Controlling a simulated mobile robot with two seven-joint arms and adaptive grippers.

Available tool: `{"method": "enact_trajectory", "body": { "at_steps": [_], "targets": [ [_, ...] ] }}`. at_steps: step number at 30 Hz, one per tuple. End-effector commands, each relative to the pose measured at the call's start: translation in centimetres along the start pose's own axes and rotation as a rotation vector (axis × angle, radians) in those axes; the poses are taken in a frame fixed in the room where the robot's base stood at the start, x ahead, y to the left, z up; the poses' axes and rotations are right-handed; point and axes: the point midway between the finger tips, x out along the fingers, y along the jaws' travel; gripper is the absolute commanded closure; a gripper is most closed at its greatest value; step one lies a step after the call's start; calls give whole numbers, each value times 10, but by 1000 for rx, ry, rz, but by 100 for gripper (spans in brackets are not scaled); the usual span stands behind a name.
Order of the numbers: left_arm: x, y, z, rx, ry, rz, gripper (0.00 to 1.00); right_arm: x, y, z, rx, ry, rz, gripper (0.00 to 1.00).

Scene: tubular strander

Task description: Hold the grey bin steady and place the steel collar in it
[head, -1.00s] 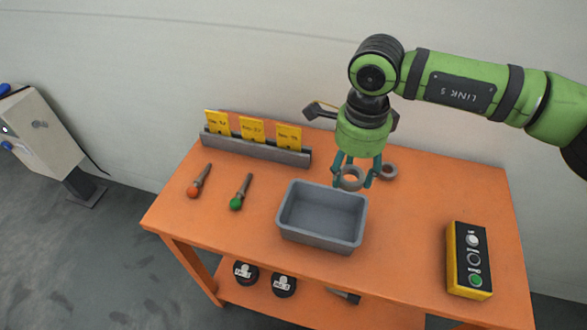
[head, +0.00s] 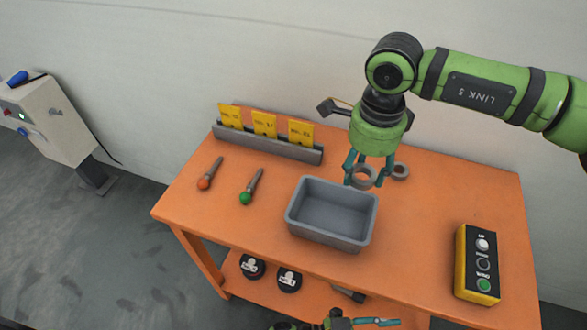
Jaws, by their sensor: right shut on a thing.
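The grey bin (head: 331,237) stands empty on the orange table, near its front middle. My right gripper (head: 363,182) is shut on a steel collar (head: 362,178), a grey ring, just behind the bin's back right edge. The collar is not over the bin's opening. A second grey ring (head: 400,171) lies on the table to the right of the gripper. My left gripper (head: 362,322) shows only in part at the bottom edge, in front of and below the bin, apart from it; its jaw opening is unclear.
On the orange table (head: 425,225) are an orange-tipped tool (head: 210,174), a green-tipped tool (head: 251,188), a rack with yellow cards (head: 264,146) and a yellow-and-black button box (head: 477,265). The lower shelf holds black round items (head: 252,266). The table is clear between bin and button box.

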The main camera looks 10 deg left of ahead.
Motion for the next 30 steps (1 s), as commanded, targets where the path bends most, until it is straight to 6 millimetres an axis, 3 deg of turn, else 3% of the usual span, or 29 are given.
{"method": "enact_trajectory", "body": {
  "at_steps": [3, 5, 6, 9, 12, 14, 20, 27, 28, 30],
  "targets": [
    [14, 33, -55, 79, 167, 150, 70, -1, 0, 0, 0, -1, -1, 89],
    [18, 42, -85, 193, 272, 223, 70, -1, 0, 0, 0, -1, -1, 89],
    [20, 41, -106, 330, 355, 260, 70, -1, 0, 0, 0, -1, -1, 89],
    [19, 36, -143, 663, 536, 300, 70, -1, 0, 0, 0, -1, -1, 89],
    [11, 32, -171, 994, 725, 327, 70, 0, 0, 0, 0, -1, -1, 89],
    [1, 20, -171, 1204, 814, 349, 70, 0, 0, 0, 0, -1, -1, 89],
    [-42, -52, -145, 1907, 1093, 480, 70, -1, 0, 0, 0, -1, -1, 89],
    [-102, -172, -125, 2581, 1562, 794, 70, -1, 0, 0, 0, -1, -1, 89],
    [-111, -188, -125, -2520, -1561, -805, 70, -1, 0, 0, 0, -1, -1, 89],
    [-129, -224, -130, -2283, -1520, -805, 70, -1, 0, 0, 0, -1, -1, 89]
  ]
}}
